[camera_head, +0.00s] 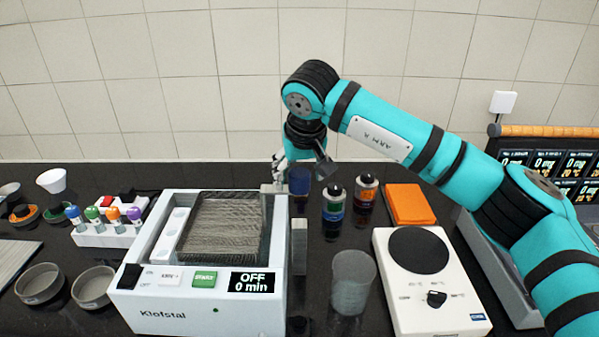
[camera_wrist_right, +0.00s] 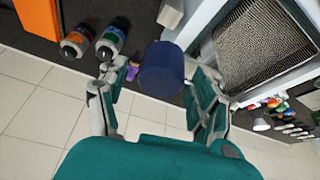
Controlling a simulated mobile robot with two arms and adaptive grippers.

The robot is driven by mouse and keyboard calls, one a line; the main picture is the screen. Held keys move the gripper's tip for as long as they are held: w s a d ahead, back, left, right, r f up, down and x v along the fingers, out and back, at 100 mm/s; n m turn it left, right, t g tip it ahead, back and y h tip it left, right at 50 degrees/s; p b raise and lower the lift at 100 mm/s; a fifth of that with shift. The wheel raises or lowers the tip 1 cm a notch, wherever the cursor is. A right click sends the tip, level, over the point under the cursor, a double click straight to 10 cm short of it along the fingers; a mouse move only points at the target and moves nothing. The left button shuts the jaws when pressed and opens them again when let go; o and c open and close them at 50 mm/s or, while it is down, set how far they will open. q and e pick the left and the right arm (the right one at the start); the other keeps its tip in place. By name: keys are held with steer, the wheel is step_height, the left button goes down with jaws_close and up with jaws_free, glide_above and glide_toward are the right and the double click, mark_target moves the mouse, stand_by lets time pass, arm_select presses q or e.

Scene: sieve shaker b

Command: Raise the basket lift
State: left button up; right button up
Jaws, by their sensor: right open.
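A white Klofstal bath unit (camera_head: 205,305) stands on the dark bench; its display reads OFF, 0 min. A grey mesh basket (camera_head: 225,228) sits in its open tank and also shows in the wrist view (camera_wrist_right: 258,45). A dark blue cylinder (camera_head: 299,181) is just off the unit's back right corner; I cannot tell whether it belongs to the lift. My right gripper (camera_head: 283,172) is there, partly hidden by its arm. In the wrist view, its open fingers (camera_wrist_right: 155,85) lie on either side of the blue cylinder (camera_wrist_right: 161,68); contact is unclear. My left gripper is out of view.
A grey upright block (camera_head: 299,245) and a clear beaker (camera_head: 351,285) stand beside the unit. A hotplate (camera_head: 440,300) is further right; a tube rack (camera_head: 105,235) is left.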

steer(key=v, duration=1.2)
